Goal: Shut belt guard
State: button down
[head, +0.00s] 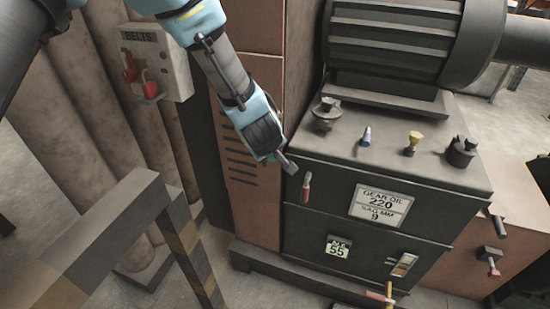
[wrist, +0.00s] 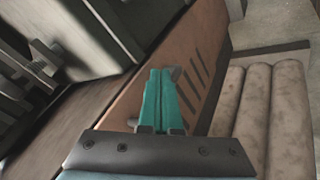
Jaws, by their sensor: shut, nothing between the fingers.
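The louvred brown panel (head: 256,212), which appears to be the belt guard, stands left of the dark gearbox. I cannot tell how far open it is. Its slots also show in the wrist view, where the panel (wrist: 203,42) lies behind and right of my fingers. My gripper (head: 287,163) is shut and empty in front of the panel's right side, near the gearbox corner. Its teal fingers lie together in the wrist view (wrist: 165,74). My arm hides the panel's upper part in the head view. I cannot tell whether the fingertips touch anything.
A red-handled lever (head: 306,187) is just right of my fingertips on the gearbox (head: 330,215). A BELTS box (head: 165,60) with red switches hangs at upper left. Large beige tubes (head: 75,125) and a striped barrier (head: 185,235) stand at left. Knobs top the gearbox.

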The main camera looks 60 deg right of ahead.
jog(key=s+a+r, duration=0.4)
jog(key=r, duration=0.3)
jog(key=w+a+r+n+y, duration=0.1)
jog(key=w+a+r, duration=0.1)
jog(key=w+a, duration=0.95)
jog(key=w+a+r+y, duration=0.1)
jog(key=w+a+r, duration=0.2)
jog(key=w+a, duration=0.8)
jog(key=w+a+r+n+y, duration=0.1)
jog(key=w+a, duration=0.3)
jog(key=a, duration=0.3)
jog(key=w+a+y, duration=0.1)
jog(key=w+a, duration=0.3)
jog(key=a, duration=0.3)
jog(key=s+a+n+g+y, duration=0.1)
jog(key=s+a, duration=0.3)
jog(key=a, duration=1.3)
jog(key=shift+a+r+n+y, duration=0.3)
jog(key=shift+r+n+y, duration=0.1)
jog(key=shift+y, duration=0.5)
jog(key=shift+s, duration=0.1)
